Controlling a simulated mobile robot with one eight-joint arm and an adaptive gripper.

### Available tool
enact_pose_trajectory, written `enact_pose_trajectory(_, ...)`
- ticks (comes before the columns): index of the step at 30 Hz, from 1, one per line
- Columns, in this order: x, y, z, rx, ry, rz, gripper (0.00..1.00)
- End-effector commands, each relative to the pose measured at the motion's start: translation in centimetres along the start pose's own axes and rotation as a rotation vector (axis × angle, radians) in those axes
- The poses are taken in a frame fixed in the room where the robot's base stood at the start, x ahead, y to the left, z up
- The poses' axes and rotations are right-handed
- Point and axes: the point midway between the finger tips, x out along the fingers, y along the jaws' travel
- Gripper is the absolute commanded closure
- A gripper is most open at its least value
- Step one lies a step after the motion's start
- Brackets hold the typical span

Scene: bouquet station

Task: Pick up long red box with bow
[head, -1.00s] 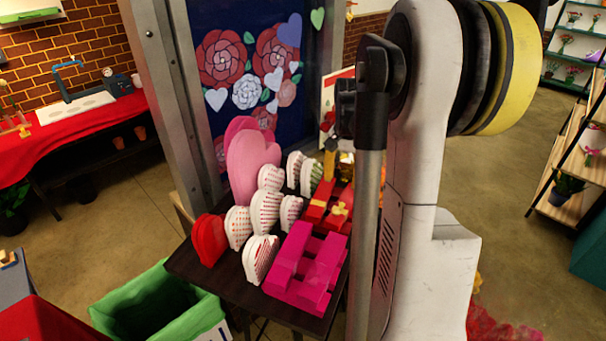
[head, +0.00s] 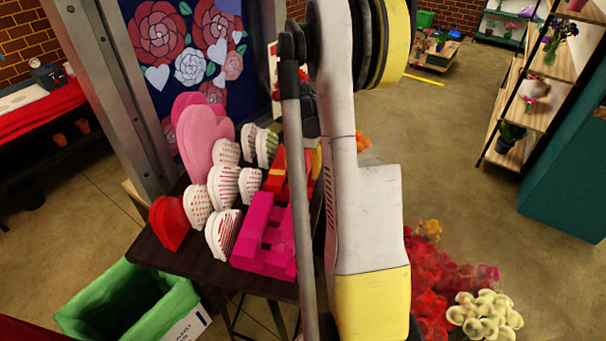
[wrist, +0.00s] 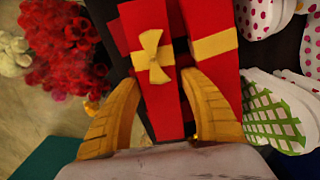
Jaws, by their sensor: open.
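A long red box with a yellow bow (wrist: 160,100) lies in the wrist view, running from the top edge down between my gripper's fingers. My gripper (wrist: 160,79) is open, its yellow fingers on either side of this box. Whether the fingers touch it cannot be told. A second red box with a yellow band (wrist: 210,20) lies close on the right, by the right fingertip. In the head view the red boxes (head: 275,178) are partly hidden behind my arm, and the gripper is mostly hidden.
The dark table (head: 182,262) also bears magenta boxes (head: 265,240), a red heart box (head: 170,222), several white patterned heart boxes (head: 222,187) and pink hearts (head: 200,140). A green-lined bin (head: 130,300) stands in front. Red flowers (head: 430,285) are right of my arm.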

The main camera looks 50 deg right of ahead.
Motion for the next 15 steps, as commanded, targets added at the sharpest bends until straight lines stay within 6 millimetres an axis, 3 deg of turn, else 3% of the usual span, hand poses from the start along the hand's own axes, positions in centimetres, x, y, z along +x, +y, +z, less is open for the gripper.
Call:
enact_pose_trajectory(5, 0.04, 0.0, 0.02, 0.0, 0.0, 0.0, 0.49)
enact_pose_trajectory(6, 0.04, 0.0, 0.02, 0.0, 0.0, 0.0, 0.53)
enact_pose_trajectory(10, 0.03, 0.0, 0.02, 0.0, 0.0, 0.0, 0.93)
enact_pose_trajectory(15, 0.03, 0.0, 0.02, 0.0, 0.0, 0.0, 0.95)
